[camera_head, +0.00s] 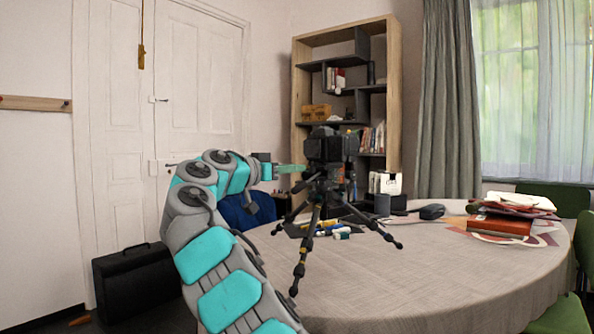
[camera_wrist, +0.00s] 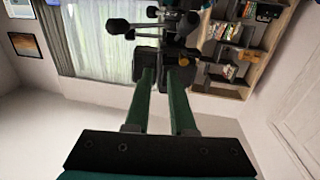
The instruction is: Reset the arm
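My arm, grey with teal panels, rises from the bottom of the head view and reaches right toward a black camera (camera_head: 330,147) on a black tripod (camera_head: 318,205). The tripod stands with its legs spread on the round table (camera_head: 420,280). My gripper (camera_head: 303,168) is level with the lower part of the camera, right up against it in the picture. In the wrist view my gripper (camera_wrist: 161,76) shows two green fingers apart, with a clear gap between them. Dark camera or tripod parts (camera_wrist: 165,52) lie at and beyond the fingertips; contact there cannot be made out.
Several small coloured items (camera_head: 335,230) lie on a dark mat by the tripod legs. A bookshelf (camera_head: 301,110) is behind. A black case (camera_head: 135,283) is on the floor.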

